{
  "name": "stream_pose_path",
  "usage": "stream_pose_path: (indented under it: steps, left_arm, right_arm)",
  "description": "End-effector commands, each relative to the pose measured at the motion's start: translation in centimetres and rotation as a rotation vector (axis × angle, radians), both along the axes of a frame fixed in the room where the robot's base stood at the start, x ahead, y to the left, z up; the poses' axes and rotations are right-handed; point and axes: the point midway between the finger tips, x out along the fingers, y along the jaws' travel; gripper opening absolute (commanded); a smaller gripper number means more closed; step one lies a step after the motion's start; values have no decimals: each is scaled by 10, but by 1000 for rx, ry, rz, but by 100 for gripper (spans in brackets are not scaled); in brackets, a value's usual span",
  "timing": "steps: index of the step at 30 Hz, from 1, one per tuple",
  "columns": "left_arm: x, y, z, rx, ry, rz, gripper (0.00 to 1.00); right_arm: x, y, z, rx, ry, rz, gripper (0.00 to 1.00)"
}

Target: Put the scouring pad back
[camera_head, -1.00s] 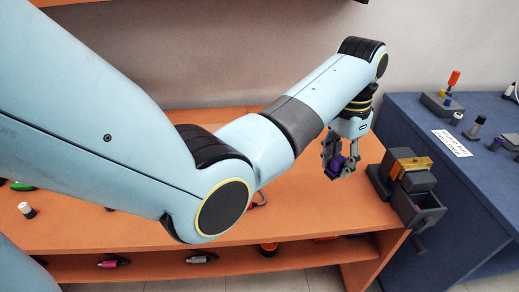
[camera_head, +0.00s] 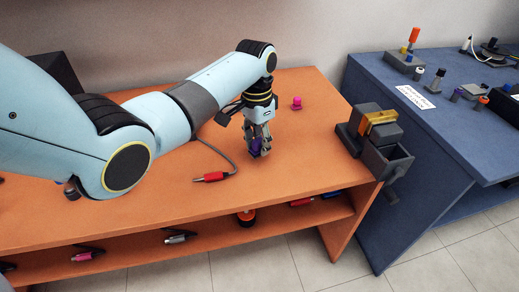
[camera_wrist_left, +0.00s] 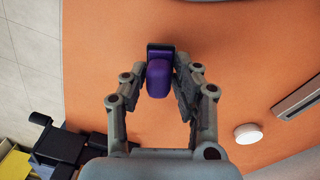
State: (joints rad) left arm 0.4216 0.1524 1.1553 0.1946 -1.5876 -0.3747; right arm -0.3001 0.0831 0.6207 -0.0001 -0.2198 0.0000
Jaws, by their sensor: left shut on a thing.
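My left gripper (camera_head: 258,150) is shut on a small purple block with a dark grey end, over the orange table (camera_head: 310,150). The block (camera_head: 256,147) shows between the fingers and may be the scouring pad; I cannot tell for sure. In the left wrist view the same purple block (camera_wrist_left: 159,80) sits between the fingertips of the gripper (camera_wrist_left: 161,72), its dark end pointing away. Fingers partly hide it in the head view. Whether it touches the table, I cannot tell. My right gripper is not in view.
A dark grey holder with a yellow block (camera_head: 380,120) stands at the orange table's right edge. A magenta piece (camera_head: 297,103) stands behind the gripper. A red-tipped cable (camera_head: 210,177) lies in front. The blue table (camera_head: 440,125) at right carries several small items.

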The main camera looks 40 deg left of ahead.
Motion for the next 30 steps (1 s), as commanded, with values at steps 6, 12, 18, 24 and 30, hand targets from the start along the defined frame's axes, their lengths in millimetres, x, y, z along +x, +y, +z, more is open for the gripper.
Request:
stream_pose_path:
  steps: [6, 12, 18, 24, 30]
  left_arm:
    - [0, -1, -25, -1, 0, -1, 0]
    - [0, -1, -24, 0, 0, -1, 0]
    - [0, -1, -27, 0, 1, -1, 36]
    - [0, -1, -27, 0, 1, -1, 52]
    - [0, -1, -25, 0, 0, -1, 52]
  right_arm:
    - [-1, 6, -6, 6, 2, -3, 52]
    - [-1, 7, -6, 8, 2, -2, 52]
    - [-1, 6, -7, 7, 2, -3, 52]
    - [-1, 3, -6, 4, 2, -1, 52]
    - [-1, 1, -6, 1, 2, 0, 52]
